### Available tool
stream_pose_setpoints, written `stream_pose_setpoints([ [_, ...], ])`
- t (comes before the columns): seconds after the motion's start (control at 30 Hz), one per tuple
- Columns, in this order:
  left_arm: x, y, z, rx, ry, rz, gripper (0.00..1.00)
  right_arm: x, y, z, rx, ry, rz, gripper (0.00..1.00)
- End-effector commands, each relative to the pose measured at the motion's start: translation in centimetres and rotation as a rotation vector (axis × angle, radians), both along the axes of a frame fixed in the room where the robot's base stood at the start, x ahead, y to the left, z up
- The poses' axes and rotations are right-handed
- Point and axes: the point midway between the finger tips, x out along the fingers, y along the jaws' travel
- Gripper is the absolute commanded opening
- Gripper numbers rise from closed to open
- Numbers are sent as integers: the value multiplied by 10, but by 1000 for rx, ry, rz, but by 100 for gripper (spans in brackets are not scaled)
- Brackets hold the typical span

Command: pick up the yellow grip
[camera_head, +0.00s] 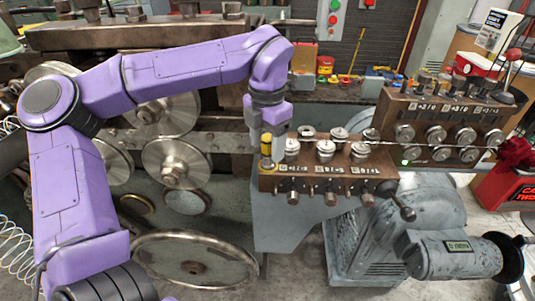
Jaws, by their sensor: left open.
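The yellow grip (266,148) stands upright at the left end of the brown roller block (325,177), with a dark band near its top. My left gripper (267,124) comes down from the purple arm at upper left and points downward just above the grip. It is open. From this angle I cannot tell whether its fingers are beside the grip or still clear above it. My right gripper does not show.
Several metal rollers (326,148) stand on the block right of the grip. A black-knobbed lever (398,200) sticks out at its right end. A second brown block (437,118) is farther right. Large steel wheels (176,164) fill the left, and a grey motor (455,255) sits lower right.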

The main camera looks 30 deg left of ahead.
Motion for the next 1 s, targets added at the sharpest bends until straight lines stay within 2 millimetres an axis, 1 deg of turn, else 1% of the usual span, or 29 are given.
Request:
stream_pose_setpoints([
  [0.03,-1,0,-7,-2,5,-1,62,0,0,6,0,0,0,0],
  [0.13,0,0,-21,-1,2,0,62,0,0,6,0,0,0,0],
  [0.23,0,0,-26,-1,0,1,62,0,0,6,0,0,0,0],
  [0.37,0,0,-26,0,0,1,62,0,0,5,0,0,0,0],
  [0.4,0,0,-26,0,0,1,55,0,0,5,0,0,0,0],
  [0.43,0,0,-26,0,0,1,45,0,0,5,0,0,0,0],
  [0.47,0,0,-26,0,0,1,36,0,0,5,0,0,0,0],
  [0.5,0,0,-26,0,0,1,23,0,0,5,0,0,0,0],
  [0.57,0,0,-26,0,0,1,3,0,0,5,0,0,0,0],
  [0.6,0,0,-26,0,0,1,0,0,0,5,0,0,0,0],
  [0.87,0,1,-24,0,-1,1,0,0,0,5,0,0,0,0],
  [1.0,1,0,-13,0,-3,1,0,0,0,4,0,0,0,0],
])
